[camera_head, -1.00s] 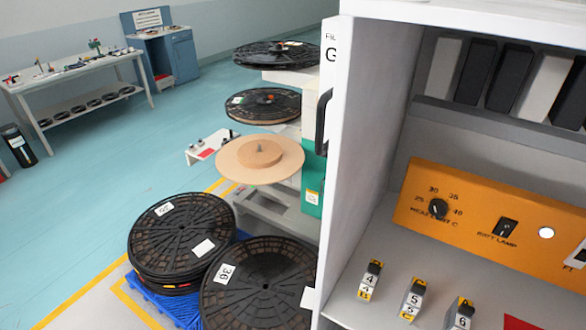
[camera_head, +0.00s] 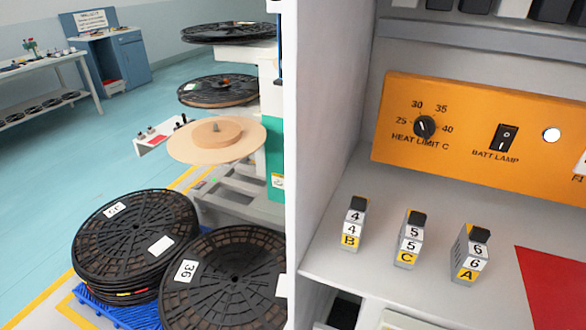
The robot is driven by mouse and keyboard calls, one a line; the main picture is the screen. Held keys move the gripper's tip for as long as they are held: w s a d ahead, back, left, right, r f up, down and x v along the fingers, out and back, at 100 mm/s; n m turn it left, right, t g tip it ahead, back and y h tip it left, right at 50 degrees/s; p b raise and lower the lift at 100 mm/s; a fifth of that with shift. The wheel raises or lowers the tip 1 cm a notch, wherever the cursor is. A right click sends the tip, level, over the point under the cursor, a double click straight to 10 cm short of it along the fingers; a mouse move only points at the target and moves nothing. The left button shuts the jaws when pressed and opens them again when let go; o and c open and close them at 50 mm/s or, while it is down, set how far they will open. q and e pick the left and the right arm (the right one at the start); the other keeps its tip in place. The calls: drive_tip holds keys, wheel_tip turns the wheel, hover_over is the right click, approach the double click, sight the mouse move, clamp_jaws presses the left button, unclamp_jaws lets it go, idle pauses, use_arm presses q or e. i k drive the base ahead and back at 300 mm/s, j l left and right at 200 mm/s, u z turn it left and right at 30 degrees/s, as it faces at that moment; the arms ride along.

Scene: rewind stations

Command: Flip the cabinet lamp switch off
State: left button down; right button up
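An orange panel (camera_head: 460,133) is inside the open white cabinet (camera_head: 335,120) on the right. A black rocker switch (camera_head: 505,138) labelled BATT LAMP sits on the panel, between a black HEAT LIMIT C knob (camera_head: 424,128) and a round white lamp (camera_head: 551,135). The lamp looks bright white. I cannot tell for sure which way the rocker is tipped. Neither of my grippers is in view.
The cabinet's left wall borders the opening.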

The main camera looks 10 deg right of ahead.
sight(503, 139)
drive_tip(key=z, duration=1.5)
drive_tip(key=l+z, duration=0.2)
drive_tip(key=l, duration=0.25)
